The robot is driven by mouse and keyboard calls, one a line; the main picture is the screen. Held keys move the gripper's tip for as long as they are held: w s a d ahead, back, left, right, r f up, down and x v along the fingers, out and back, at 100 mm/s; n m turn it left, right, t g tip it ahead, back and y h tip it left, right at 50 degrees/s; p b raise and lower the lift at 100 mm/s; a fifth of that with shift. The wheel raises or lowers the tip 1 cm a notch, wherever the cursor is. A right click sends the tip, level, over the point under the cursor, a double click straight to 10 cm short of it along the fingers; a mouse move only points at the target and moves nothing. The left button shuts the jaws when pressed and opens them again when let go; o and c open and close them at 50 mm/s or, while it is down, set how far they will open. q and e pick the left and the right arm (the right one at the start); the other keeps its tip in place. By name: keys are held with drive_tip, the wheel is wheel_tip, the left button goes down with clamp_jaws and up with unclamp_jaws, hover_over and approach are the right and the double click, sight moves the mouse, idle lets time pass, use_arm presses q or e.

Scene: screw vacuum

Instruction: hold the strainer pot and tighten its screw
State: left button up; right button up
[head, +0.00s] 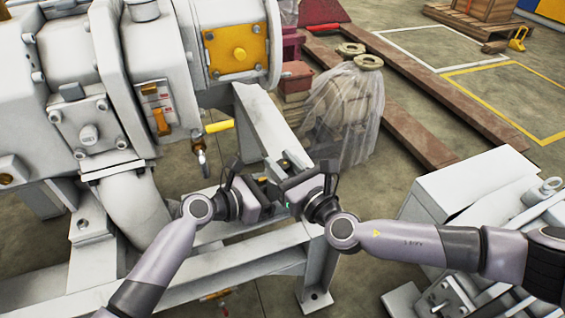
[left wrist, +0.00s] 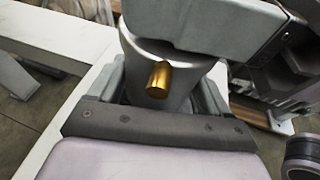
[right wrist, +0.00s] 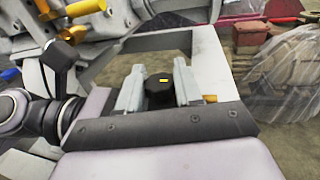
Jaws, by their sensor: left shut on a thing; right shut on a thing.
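The strainer pot (left wrist: 150,50) is a grey cylinder with a short gold stub (left wrist: 158,80) on its side, seen in the left wrist view. My left gripper (head: 264,190) is shut on it, with a finger on each side. In the right wrist view a dark round knob with a yellow mark, seemingly the screw (right wrist: 159,92), sits between the fingers of my right gripper (head: 285,188), which is shut on it. In the head view the two grippers face each other closely above the grey frame, and they mostly hide the pot and screw.
A large grey pump machine (head: 150,70) with a yellow plate (head: 222,55) stands at the left. Grey frame beams (head: 230,255) run below my grippers. A plastic-wrapped bundle (head: 345,110) stands behind, and a grey machine (head: 470,190) is at the right.

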drive_tip(key=shift+a+r+h, duration=0.1)
drive_tip(key=shift+h, duration=0.2)
drive_tip(key=shift+s+m+t+h, duration=0.1)
drive_tip(key=shift+m+t+h, duration=0.6)
drive_tip(key=shift+m+h, duration=0.3)
use_arm(q)
drive_tip(key=shift+f, duration=0.1)
use_arm(e)
drive_tip(key=shift+r+m+t+h, duration=0.1)
drive_tip(key=shift+m+t+h, duration=0.6)
drive_tip(key=shift+m+h, duration=0.95)
drive_tip(key=shift+n+h, duration=0.35)
use_arm(q)
drive_tip(key=shift+c, duration=0.2)
use_arm(e)
drive_tip(key=o, duration=1)
drive_tip(key=shift+o, duration=0.2)
